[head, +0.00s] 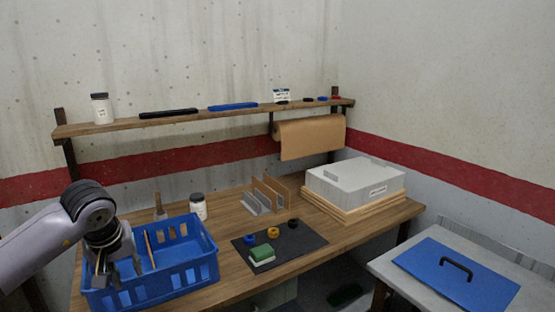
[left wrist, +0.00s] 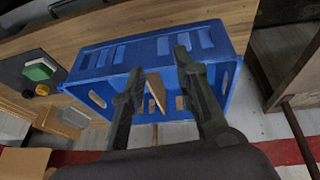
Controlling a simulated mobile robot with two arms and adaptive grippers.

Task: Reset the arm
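My left gripper (head: 120,272) hangs over the left part of a blue basket (head: 196,278) on the wooden workbench. In the left wrist view its two dark fingers (left wrist: 158,66) stand apart with the basket (left wrist: 112,47) below them. A flat wooden piece (left wrist: 155,92) shows between the fingers and looks to be in the basket beyond them; I see no finger closed on it. It also shows in the head view (head: 151,250), leaning in the basket. My right gripper is in neither view.
The workbench (head: 235,203) also holds a white jar (head: 198,208), a dark mat (head: 310,243) with a green-topped block (head: 262,252) and rings, an upright divider rack (head: 265,196) and a grey box (head: 355,180). A shelf (head: 200,121) runs above. A side table with a blue panel (head: 430,268) stands right.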

